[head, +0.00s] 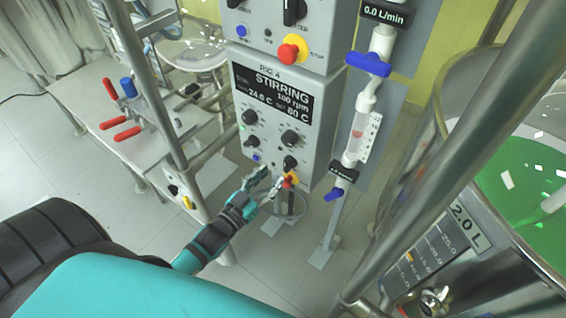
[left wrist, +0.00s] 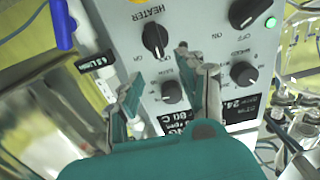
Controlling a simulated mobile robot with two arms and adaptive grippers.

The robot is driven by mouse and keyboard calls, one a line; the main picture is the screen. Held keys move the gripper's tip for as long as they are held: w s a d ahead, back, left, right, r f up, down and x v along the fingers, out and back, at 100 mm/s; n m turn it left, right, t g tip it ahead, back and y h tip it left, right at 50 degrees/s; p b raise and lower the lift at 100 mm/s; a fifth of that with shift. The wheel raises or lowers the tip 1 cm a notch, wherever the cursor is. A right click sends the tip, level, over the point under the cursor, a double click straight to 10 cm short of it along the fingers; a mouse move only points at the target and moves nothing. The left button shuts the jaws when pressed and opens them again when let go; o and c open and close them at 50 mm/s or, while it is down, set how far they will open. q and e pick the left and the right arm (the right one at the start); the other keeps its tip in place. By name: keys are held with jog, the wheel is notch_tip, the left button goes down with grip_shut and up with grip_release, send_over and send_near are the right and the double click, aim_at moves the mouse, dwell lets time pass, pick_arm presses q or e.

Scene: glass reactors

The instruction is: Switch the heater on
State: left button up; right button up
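The heater switch (left wrist: 154,40) is a black rotary knob on the grey control box, under the word HEATER in the left wrist view. In the head view it is the black knob (head: 290,163) at the box's lower right. My left gripper (head: 276,181) is just below and in front of it. In the left wrist view my left gripper (left wrist: 159,66) has its two fingers apart, with nothing held between them. The fingertips are near the heater switch; whether they touch it cannot be told. My right gripper is not in view.
The box's display (head: 272,93) reads STIRRING, 100 rpm, 24.6 C and 80 C. Other knobs (head: 290,138) and a blue button (head: 257,157) sit close by. A red stop button (head: 288,52) is above. A flow meter (head: 358,130) and a reactor vessel (head: 515,180) stand right.

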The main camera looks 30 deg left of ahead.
aim_at(285, 163)
pick_arm(q)
jog(key=w, duration=0.4)
jog(key=w+d, duration=0.1)
jog(key=w, duration=0.1)
jog(key=shift+w, duration=0.15)
grip_shut()
